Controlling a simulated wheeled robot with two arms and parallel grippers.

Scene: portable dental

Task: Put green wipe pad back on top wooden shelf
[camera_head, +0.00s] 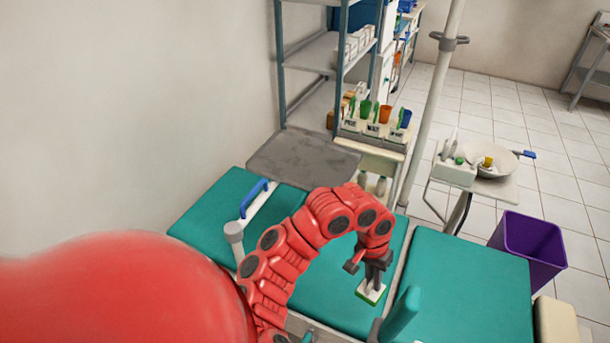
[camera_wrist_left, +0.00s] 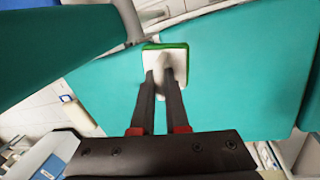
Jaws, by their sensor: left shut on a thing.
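The green wipe pad (camera_head: 370,293) has a green pad edge and a white upper side with a white grip. My left gripper (camera_head: 375,277) is shut on its grip and holds it over the teal chair cushion (camera_head: 450,285). In the left wrist view, the pad (camera_wrist_left: 181,60) is at the tips of my closed left fingers (camera_wrist_left: 165,78), with teal upholstery behind it. No shelf that is clearly wooden shows. A grey-blue shelf rack (camera_head: 316,52) stands at the back, its top cut off by the picture edge. My right gripper is not in view.
A grey flat panel (camera_head: 303,157) lies between the chair and the rack. A stand with labelled holders and coloured cups (camera_head: 376,130) is beside the rack. A pale pole (camera_head: 430,115), a basin (camera_head: 490,160) and a purple bin (camera_head: 528,250) are to the right.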

